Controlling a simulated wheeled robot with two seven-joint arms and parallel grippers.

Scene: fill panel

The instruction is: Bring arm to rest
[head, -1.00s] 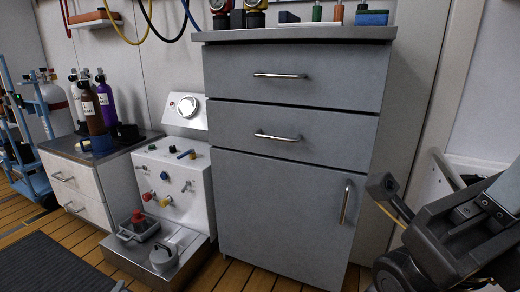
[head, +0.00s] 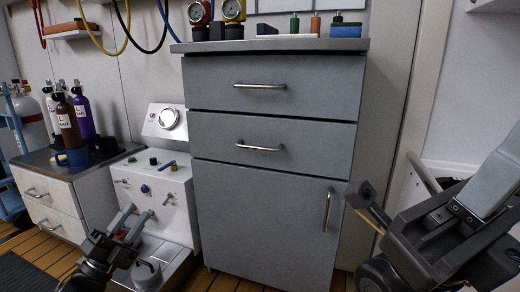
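The white fill panel (head: 178,217) stands on the floor left of the grey cabinet, with a round gauge (head: 169,118) and several knobs and levers on it. My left gripper (head: 131,219) is in front of its lower left part. My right arm fills the lower right, beside the cabinet door. A dark finger pad of my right gripper (head: 361,194) shows near the door handle; its opening is unclear.
The grey cabinet (head: 268,175) has two drawers and a door. Gauges (head: 234,12) and small blocks stand on its top. Dark cylinders (head: 70,124) stand on a low drawer unit (head: 53,205) at left. Coloured hoses hang on the wall.

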